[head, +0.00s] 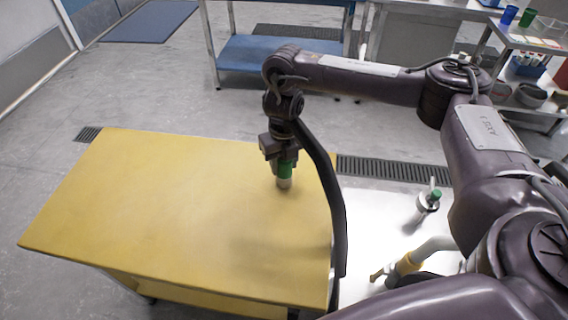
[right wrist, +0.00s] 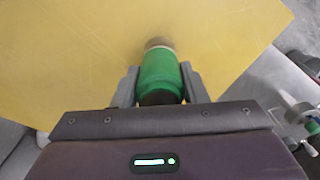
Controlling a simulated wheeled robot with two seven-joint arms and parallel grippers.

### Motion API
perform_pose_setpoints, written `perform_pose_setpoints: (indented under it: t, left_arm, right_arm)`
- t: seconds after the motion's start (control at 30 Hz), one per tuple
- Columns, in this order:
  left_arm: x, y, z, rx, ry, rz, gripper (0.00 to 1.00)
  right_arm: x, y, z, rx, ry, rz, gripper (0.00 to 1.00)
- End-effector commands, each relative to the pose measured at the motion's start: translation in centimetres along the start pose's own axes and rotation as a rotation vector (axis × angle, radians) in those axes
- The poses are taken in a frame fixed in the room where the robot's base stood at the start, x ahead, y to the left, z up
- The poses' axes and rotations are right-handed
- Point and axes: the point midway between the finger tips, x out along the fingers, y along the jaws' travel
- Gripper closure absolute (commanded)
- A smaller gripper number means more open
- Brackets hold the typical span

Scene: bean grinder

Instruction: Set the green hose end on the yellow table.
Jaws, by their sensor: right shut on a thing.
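The green hose end (head: 285,168) has a pale tip and hangs pointing down over the yellow table (head: 160,210). My right gripper (head: 283,160) is shut on it. In the right wrist view the hose end (right wrist: 160,75) sits between the two grey fingers (right wrist: 159,88), with the yellow table top (right wrist: 90,60) beyond. I cannot tell whether its tip touches the table. A dark hose (head: 328,190) runs from near the gripper down past the table's right edge. My left gripper is not in view.
The yellow table top is otherwise bare. A blue-shelved bench (head: 270,52) stands behind.

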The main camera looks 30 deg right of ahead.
Motion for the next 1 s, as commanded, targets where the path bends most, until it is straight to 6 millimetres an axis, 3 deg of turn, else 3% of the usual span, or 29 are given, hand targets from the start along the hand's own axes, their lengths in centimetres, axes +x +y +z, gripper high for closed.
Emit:
perform_pose_setpoints:
  t: [0.3, 0.33, 0.47, 0.77, 0.87, 1.0]
  left_arm:
    - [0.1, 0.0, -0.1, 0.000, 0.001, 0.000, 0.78]
    - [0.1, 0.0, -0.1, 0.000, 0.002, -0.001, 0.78]
    - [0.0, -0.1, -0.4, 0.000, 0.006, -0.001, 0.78]
    - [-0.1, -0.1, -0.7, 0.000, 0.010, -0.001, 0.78]
    - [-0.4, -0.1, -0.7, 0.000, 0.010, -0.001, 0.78]
    - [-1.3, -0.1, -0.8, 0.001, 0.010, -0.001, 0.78]
  right_arm:
    - [0.2, 0.1, 0.0, -0.001, -0.001, 0.001, 0.98]
    - [0.2, 0.0, 0.0, -0.001, 0.001, 0.000, 0.57]
    - [0.2, 0.0, 0.0, -0.001, 0.001, 0.000, 0.40]
    - [0.0, 0.0, 0.0, -0.001, 0.000, 0.000, 0.39]
    - [-0.9, 0.0, 0.1, -0.002, -0.002, 0.000, 0.39]
    - [-3.5, 0.0, 0.1, -0.002, -0.005, 0.000, 0.39]
